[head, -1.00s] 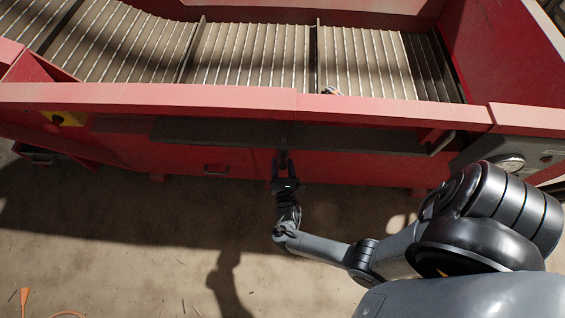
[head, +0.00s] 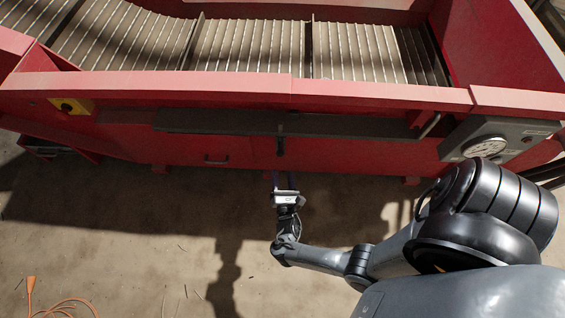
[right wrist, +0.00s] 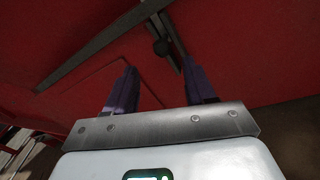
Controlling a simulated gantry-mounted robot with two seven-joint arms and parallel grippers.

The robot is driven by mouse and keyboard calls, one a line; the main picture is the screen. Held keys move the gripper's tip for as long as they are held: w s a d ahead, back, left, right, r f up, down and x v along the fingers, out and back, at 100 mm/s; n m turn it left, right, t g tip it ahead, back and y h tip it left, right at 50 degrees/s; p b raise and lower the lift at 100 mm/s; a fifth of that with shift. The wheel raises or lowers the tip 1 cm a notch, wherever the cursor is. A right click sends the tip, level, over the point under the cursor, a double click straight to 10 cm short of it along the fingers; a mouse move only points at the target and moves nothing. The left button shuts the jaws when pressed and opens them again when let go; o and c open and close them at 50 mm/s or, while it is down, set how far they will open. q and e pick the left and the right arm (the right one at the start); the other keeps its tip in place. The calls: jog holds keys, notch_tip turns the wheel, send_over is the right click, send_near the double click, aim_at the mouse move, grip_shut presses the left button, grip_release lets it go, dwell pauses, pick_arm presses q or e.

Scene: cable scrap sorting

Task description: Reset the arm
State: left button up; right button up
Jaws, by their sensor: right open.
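My right gripper (head: 284,183) is in the head view below the middle of the red machine's front. Its arm comes in from the right. In the right wrist view its two purple fingers (right wrist: 152,88) are spread apart with nothing between them. My left gripper is not in view.
The machine's ribbed conveyor belt (head: 260,45) runs behind a red rim (head: 200,86). A dark bar (head: 300,124) spans the front. A dial (head: 486,147) is at the right and a yellow switch box (head: 70,106) at the left. An orange cable (head: 65,303) lies on the open floor.

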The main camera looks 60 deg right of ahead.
jog(key=s+d+r+p, duration=0.2)
jog(key=s+r+p, duration=0.1)
jog(key=r+p, duration=0.4)
jog(key=s+d+r+p, duration=0.3)
jog(key=r+p, duration=0.3)
jog(key=w+a+r+m+y+p, duration=0.2)
jog(key=r+m+y+p, duration=0.15)
jog(key=r, duration=0.25)
jog(key=w+a+r+m+g+y+p, duration=0.1)
jog(key=a+r+m+y+p, duration=0.1)
jog(key=r+m+y+p, duration=0.3)
jog(key=w+a+r+m+y+p, duration=0.1)
jog(key=w+a+r+p, duration=0.15)
jog(key=r, duration=0.55)
jog(key=s+a+r+m+g+y+p, duration=0.1)
jog(key=s+a+r+m+g+y, duration=0.4)
jog(key=a+r, duration=0.55)
jog(key=s+m+g, duration=0.2)
jog(key=s+m, duration=0.3)
jog(key=s, duration=0.1)
notch_tip(320, 180, up, 38)
jog(key=p, duration=3.8)
jog(key=shift+w+m+h, duration=0.3)
jog(key=shift+m+h, duration=0.05)
